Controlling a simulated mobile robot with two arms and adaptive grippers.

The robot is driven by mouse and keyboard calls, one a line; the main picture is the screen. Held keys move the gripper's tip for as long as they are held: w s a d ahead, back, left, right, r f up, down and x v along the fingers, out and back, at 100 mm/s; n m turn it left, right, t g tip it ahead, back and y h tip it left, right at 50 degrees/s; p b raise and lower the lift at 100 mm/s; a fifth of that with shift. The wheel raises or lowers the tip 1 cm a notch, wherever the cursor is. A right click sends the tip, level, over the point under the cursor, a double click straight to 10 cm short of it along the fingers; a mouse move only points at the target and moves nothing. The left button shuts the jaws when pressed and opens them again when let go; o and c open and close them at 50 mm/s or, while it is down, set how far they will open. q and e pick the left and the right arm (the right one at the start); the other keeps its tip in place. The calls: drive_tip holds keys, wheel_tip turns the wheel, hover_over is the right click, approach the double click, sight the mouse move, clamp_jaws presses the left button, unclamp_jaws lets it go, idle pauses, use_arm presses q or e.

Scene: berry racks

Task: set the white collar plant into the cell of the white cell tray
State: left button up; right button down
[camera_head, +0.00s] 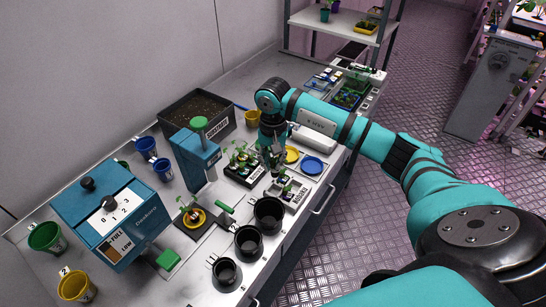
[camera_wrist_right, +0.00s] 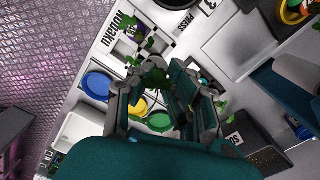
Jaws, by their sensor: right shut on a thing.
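My right gripper (camera_head: 276,158) points down over the middle of the bench. It is shut on a small green plant, whose leaves (camera_wrist_right: 152,80) show between the fingers in the wrist view (camera_wrist_right: 158,88). The plant's collar is hidden by the fingers and leaves, so its colour cannot be told. The white cell tray (camera_head: 299,199) lies just in front of the gripper, near the bench's front edge, with small plants in it. It also shows in the wrist view (camera_wrist_right: 125,44), beyond the fingertips. My left gripper is not in view.
A black tray of seedlings (camera_head: 240,178) lies left of the gripper. Yellow (camera_head: 291,155) and blue (camera_head: 312,165) dishes lie to its right. Black pots (camera_head: 248,242) stand at the front. A soil box (camera_head: 205,118), a blue press (camera_head: 193,158) and a blue dispenser (camera_head: 105,215) stand behind and left.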

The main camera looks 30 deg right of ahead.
wheel_tip(320, 180, down, 2)
drive_tip(key=shift+f+b, duration=0.2)
drive_tip(key=shift+b, duration=0.2)
wheel_tip(320, 180, down, 7)
drive_tip(key=b, duration=0.6)
drive_tip(key=shift+r, duration=0.2)
drive_tip(key=c, duration=1.2)
unclamp_jaws()
drive_tip(key=shift+c, duration=0.2)
drive_tip(key=shift+r+p, duration=1.85)
drive_tip(key=shift+r, duration=2.65)
drive_tip(key=shift+s+d, duration=0.1)
